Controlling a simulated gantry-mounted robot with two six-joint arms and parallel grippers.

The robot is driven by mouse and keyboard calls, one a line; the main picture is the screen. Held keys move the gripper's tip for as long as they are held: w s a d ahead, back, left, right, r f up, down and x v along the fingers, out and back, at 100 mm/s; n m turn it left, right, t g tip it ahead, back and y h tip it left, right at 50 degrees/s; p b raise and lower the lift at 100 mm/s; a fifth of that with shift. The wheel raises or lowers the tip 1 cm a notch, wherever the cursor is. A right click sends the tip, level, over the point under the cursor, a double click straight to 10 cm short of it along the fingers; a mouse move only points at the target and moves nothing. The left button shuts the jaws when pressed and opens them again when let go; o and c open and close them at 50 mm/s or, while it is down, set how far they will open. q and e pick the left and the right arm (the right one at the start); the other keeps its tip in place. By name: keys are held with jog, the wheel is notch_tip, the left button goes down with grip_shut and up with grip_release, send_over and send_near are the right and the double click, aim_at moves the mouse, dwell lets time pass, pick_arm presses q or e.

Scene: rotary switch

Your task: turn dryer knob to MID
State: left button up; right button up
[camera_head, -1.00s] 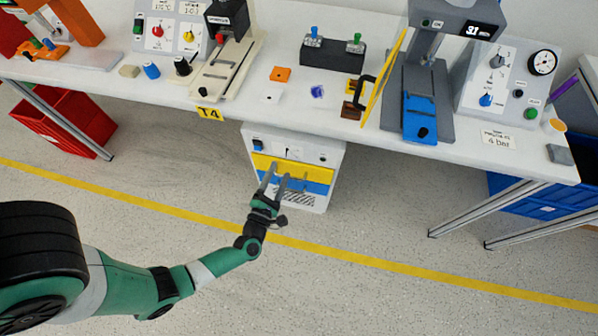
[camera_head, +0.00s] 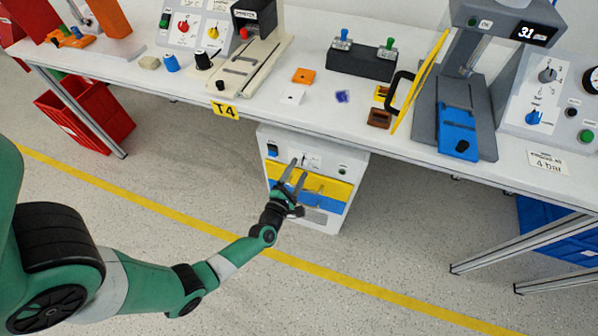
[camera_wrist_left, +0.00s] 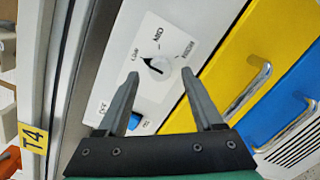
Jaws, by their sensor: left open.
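The dryer is a white cabinet (camera_head: 352,163) under the workbench, with a control panel above a yellow and a blue drawer. Its knob (camera_wrist_left: 160,68) is white with a black pointer, on a white plate marked LOW, MID and HIGH. In the left wrist view the pointer is toward LOW. My left gripper (camera_head: 298,169) is open in front of the cabinet's upper part. In the left wrist view its two fingers (camera_wrist_left: 160,75) appear on either side of the knob; I cannot tell the remaining depth gap. In the head view the knob is hard to make out. My right gripper is not in view.
A blue rocker switch (camera_wrist_left: 143,123) is on the same panel, near the fingers. Metal handles stick out from the yellow drawer (camera_wrist_left: 235,62) and blue drawer (camera_wrist_left: 289,82). The bench edge with the T4 tag (camera_head: 226,110) overhangs the cabinet. Floor before it is clear.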

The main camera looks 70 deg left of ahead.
pick_arm(q)
jog(key=shift+w+a, duration=0.45)
grip_shut()
